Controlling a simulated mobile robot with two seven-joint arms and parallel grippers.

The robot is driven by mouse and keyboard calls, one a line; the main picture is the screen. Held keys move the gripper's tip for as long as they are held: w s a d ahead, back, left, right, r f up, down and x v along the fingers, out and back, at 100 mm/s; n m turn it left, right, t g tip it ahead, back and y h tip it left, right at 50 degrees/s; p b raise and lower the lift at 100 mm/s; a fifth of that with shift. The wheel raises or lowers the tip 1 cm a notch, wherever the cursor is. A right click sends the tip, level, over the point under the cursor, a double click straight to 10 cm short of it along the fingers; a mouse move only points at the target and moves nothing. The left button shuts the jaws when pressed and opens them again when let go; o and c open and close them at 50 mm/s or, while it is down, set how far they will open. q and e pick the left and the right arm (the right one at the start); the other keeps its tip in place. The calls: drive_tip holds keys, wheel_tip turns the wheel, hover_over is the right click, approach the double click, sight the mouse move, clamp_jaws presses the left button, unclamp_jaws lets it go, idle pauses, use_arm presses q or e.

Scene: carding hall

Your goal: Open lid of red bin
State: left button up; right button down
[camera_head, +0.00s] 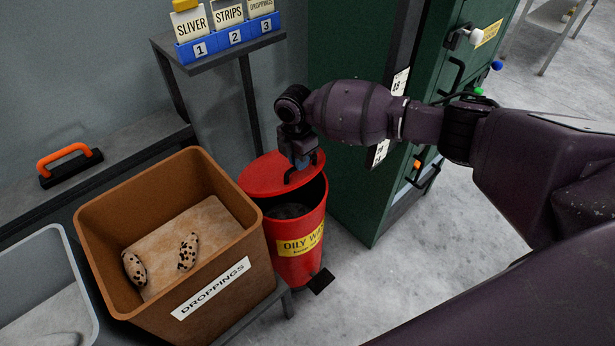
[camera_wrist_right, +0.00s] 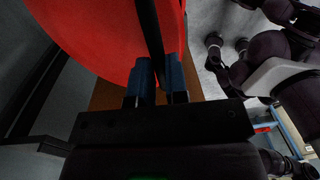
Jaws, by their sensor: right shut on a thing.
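The red bin (camera_head: 296,240) stands between the brown crate and the green cabinet, with a yellow "OILY WASTE" label. Its red lid (camera_head: 262,176) is tilted up, leaving a gap at the front through which the dark inside shows. My right gripper (camera_head: 302,160) is at the lid and shut on its dark handle (camera_head: 290,174). In the right wrist view, the red lid (camera_wrist_right: 95,35) fills the upper left, and the black handle bar (camera_wrist_right: 150,35) runs between the blue fingertips (camera_wrist_right: 160,75). I do not make out my left gripper.
A brown "DROPPINGS" crate (camera_head: 245,292) with two speckled pieces stands at the bin's left. A green cabinet (camera_head: 345,200) is close on the right. Behind is a small stand (camera_head: 225,52) with blue card holders. Open floor (camera_head: 400,270) lies at front right.

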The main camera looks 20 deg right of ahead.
drive_tip(key=shift+w+a+r, duration=0.35)
drive_tip(key=shift+w+r, duration=0.45)
drive_tip(key=shift+w+a+r, duration=0.3)
drive_tip(key=shift+w+r, duration=0.5)
drive_tip(key=c, duration=1.5)
unclamp_jaws()
drive_tip(key=shift+f, duration=0.1)
drive_tip(key=o, duration=0.4)
drive_tip(key=shift+w+a+f, duration=0.1)
drive_tip(key=shift+w+f, duration=0.05)
drive_tip(key=shift+w, duration=0.15)
drive_tip(key=shift+s+r, duration=0.1)
drive_tip(key=shift+r, duration=0.1)
drive_tip(key=r, duration=0.3)
drive_tip(key=r+p, duration=0.1)
drive_tip(key=r, duration=0.6)
drive_tip(key=shift+w+r, duration=0.25)
drive_tip(key=shift+r, duration=0.15)
